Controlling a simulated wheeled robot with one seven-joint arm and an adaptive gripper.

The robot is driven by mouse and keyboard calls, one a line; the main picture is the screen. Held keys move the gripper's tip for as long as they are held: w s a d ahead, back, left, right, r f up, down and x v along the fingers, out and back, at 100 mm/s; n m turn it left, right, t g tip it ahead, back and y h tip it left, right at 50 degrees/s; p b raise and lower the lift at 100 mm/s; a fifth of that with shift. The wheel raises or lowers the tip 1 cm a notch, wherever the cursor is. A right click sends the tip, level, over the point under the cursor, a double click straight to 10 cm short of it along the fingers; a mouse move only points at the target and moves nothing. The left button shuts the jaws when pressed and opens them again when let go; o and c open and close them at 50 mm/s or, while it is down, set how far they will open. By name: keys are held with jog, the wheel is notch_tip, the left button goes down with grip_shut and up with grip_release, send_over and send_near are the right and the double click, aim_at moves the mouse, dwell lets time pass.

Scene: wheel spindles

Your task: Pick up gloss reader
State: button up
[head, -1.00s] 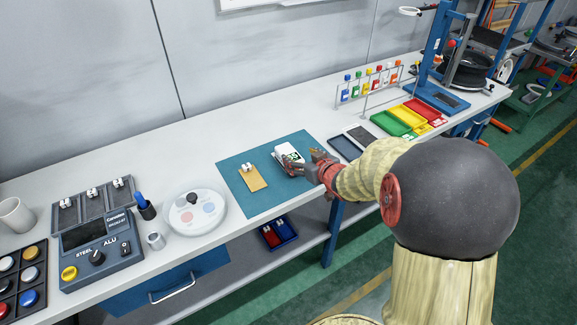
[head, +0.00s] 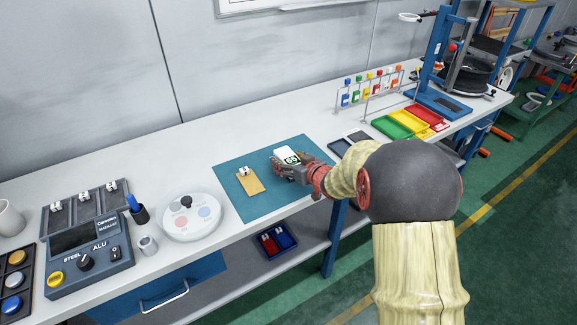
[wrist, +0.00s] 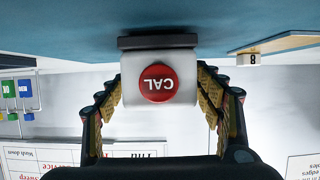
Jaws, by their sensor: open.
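In the wrist view, the reader (wrist: 131,88) shows a red CAL button and a dark base, which appears to rest on the mat. My gripper (head: 287,169) is open, with one finger on each side of the reader. The fingers are very close to its sides; I cannot tell whether they touch it. The reader's lower part is partly hidden by my gripper in the head view.
A tan block (head: 250,184) with a small white piece lies left of the reader on the mat. A round white device (head: 191,225) stands farther left. Dark trays (head: 340,146) and coloured bins (head: 401,124) are to the right. The bench behind the mat is clear.

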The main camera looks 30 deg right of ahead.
jog(key=c, duration=0.4)
jog(key=shift+r, duration=0.15)
jog(key=c, duration=1.3)
